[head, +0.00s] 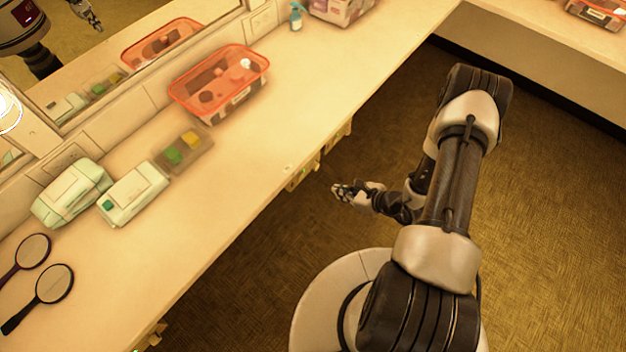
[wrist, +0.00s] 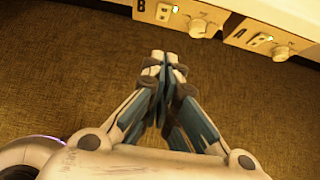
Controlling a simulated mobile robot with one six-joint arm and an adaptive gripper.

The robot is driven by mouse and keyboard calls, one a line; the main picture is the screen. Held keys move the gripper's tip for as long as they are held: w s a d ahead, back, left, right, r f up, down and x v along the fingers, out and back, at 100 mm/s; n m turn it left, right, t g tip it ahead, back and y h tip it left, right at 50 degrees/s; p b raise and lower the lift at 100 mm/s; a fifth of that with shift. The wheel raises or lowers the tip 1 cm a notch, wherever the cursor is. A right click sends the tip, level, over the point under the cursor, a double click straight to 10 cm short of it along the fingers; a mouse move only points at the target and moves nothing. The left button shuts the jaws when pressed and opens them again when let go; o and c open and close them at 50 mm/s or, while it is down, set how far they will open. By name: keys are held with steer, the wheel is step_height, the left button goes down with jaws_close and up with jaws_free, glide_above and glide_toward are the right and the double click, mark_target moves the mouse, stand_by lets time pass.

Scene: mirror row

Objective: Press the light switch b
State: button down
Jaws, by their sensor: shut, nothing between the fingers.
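In the head view my gripper (head: 342,190) hangs over the floor, just off the counter's front edge. A small panel (head: 302,176) shows on that edge nearby, but its letter cannot be read there.
Panel A (wrist: 262,40) with its own switch and knob is right of B. The counter (head: 235,195) bears a red bin (head: 213,108), a divided tray (head: 190,147), pale boxes (head: 133,193) and hand mirrors (head: 54,284). The floor around my gripper is clear.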

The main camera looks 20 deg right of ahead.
mark_target(303, 175)
steer(key=w+a+r+b+x, duration=0.1)
steer(key=r+b+x, duration=0.1)
steer(key=x, duration=1)
steer(key=shift+w+a+b, duration=0.2)
steer(key=shift+w+b, duration=0.35)
steer(key=shift+b, duration=0.1)
steer(key=shift+f, duration=0.1)
steer(key=shift+w+a+r, duration=0.25)
steer(key=shift+w+a, duration=0.05)
steer(key=shift+w, duration=0.05)
steer(key=shift+r, duration=0.15)
steer(key=shift+r+p, duration=0.35)
steer(key=shift+r, duration=0.3)
